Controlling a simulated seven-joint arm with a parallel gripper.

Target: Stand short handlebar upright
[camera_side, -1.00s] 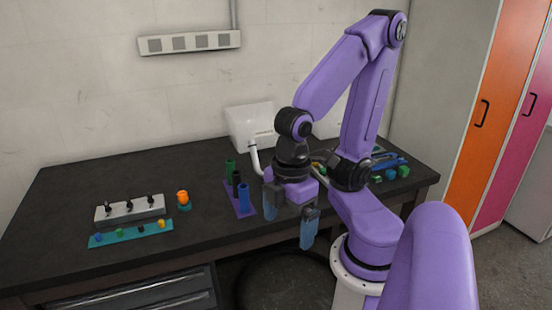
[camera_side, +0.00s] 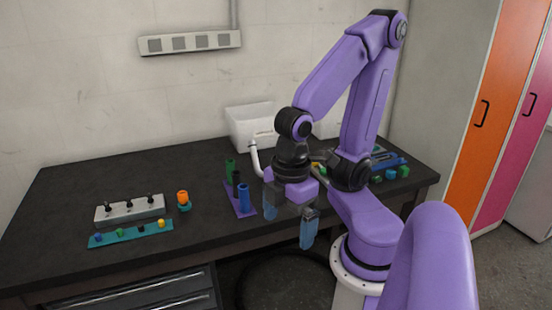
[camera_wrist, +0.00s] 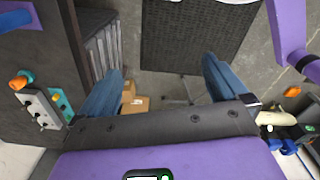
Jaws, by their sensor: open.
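My gripper (camera_side: 288,230) is open and empty, its two blue fingers apart, over the front edge of the dark bench. It also shows in the wrist view (camera_wrist: 163,68), with floor between the fingers. A purple holder (camera_side: 240,208) stands left of my gripper. It carries a green tube (camera_side: 230,168), a black tube (camera_side: 236,180) and a blue tube (camera_side: 244,197), all upright. A bent white tube (camera_side: 254,158) stands behind them near the bin. I cannot tell which piece is the short handlebar; some pieces at the right are partly hidden by my arm.
A white bin (camera_side: 240,127) is at the back. Blue and green pieces (camera_side: 391,172) lie at the right.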

